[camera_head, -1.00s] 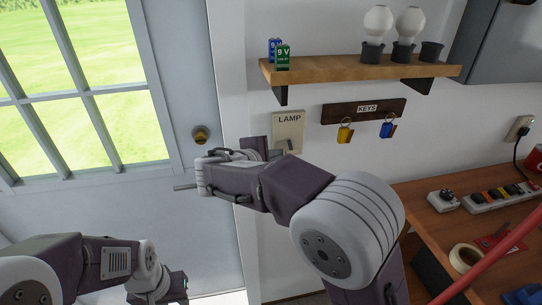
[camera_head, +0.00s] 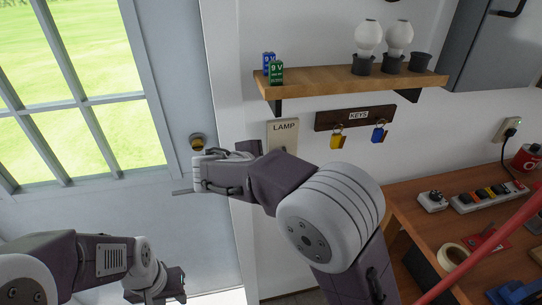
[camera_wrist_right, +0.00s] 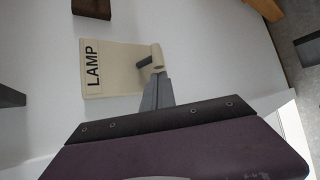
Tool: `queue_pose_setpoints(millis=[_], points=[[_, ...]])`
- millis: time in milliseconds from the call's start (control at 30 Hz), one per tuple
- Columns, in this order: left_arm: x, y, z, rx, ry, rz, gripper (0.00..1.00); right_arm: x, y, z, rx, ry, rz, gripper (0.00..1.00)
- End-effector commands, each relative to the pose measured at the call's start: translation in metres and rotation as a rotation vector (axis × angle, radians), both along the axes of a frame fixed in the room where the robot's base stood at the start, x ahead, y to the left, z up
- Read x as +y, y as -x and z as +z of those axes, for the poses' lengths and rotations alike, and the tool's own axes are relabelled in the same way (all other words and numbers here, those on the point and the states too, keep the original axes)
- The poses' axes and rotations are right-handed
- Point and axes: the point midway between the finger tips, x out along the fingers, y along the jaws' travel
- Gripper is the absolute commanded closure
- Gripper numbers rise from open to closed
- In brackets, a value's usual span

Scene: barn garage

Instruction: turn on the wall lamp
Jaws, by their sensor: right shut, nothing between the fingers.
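The cream switch plate marked LAMP (camera_head: 283,128) is on the white wall beside the door frame, below the shelf. My right arm partly covers it in the head view. In the right wrist view the plate (camera_wrist_right: 108,78) shows its cream lever (camera_wrist_right: 157,57) sticking out beside a dark slot. My right gripper (camera_wrist_right: 157,92) is shut and empty, its tips right at the lever; I cannot tell whether they touch. My left gripper (camera_head: 172,288) is low in front of the door, away from the switch, and its jaws are unclear.
A wooden shelf (camera_head: 340,84) with batteries and bulbs juts out above the plate. A key rack (camera_head: 355,118) hangs to its right. A wooden bench (camera_head: 425,225) with a power strip and tape stands at the right. The windowed door is at the left.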

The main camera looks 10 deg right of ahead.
Motion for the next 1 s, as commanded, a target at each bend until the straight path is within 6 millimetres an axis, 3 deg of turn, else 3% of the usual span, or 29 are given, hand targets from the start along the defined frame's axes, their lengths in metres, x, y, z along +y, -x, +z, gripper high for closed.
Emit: queue_pose_setpoints(millis=[233, 367, 700, 867, 900, 1000], points=[[0.0, 0.0, 0.027, 0.0, 0.0, 0.0, 0.64, 0.0, 0.0, 0.009, 0.061, 0.002, 0.0, 1.0], [0.0, 0.0, 0.053, 0.0, 0.0, 0.0, 0.64, 0.0, 0.001, 0.016, 0.12, 0.006, -0.001, 1.0], [0.0, 0.0, 0.162, 0.0, 0.0, 0.0, 0.64, -0.001, 0.002, 0.036, 0.392, 0.015, -0.003, 1.0], [0.0, 0.0, 0.203, 0.0, 0.0, 0.0, 0.64, -0.001, 0.002, 0.037, 0.524, 0.019, -0.003, 1.0], [0.0, -0.001, 0.189, -0.002, 0.0, 0.0, 0.64, -0.001, 0.003, 0.023, 0.526, 0.019, -0.001, 1.0], [0.0, 0.0, 0.185, 0.001, 0.0, 0.0, 0.64, 0.0, 0.003, 0.021, 0.521, 0.018, 0.0, 1.0]])
